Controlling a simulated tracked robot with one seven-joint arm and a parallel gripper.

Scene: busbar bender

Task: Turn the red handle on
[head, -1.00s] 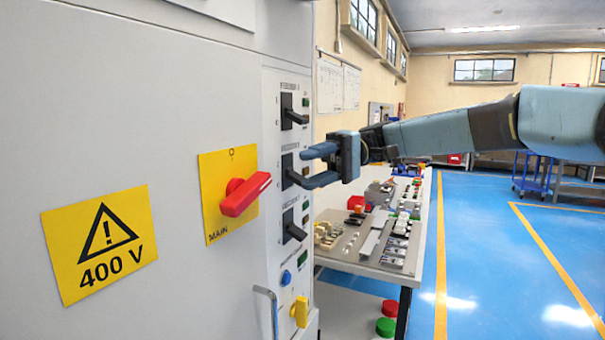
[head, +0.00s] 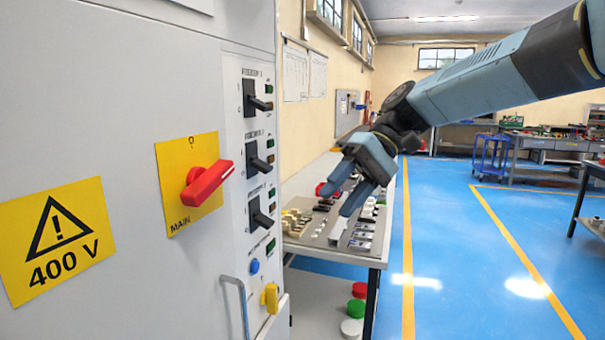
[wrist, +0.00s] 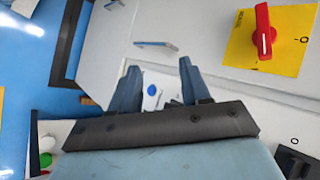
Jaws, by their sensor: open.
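The red handle (head: 207,184) sits on a yellow plate marked MAIN (head: 176,222) on the grey cabinet front. In the head view it points to the right and slightly up. In the wrist view the red handle (wrist: 264,31) is at the upper right, on its yellow plate (wrist: 290,50) with a "0" mark. My gripper (head: 336,202) is open and empty, to the right of the handle and apart from it, in front of the table. In the wrist view its two fingers (wrist: 157,80) stand apart with cabinet surface between them.
Black feeder switches (head: 258,158) run down the cabinet's right edge, above a blue button (head: 254,267) and a yellow knob (head: 270,297). A metal pull handle (head: 240,305) projects below. A table (head: 335,252) with parts stands behind my gripper. The blue floor (head: 450,250) at right is open.

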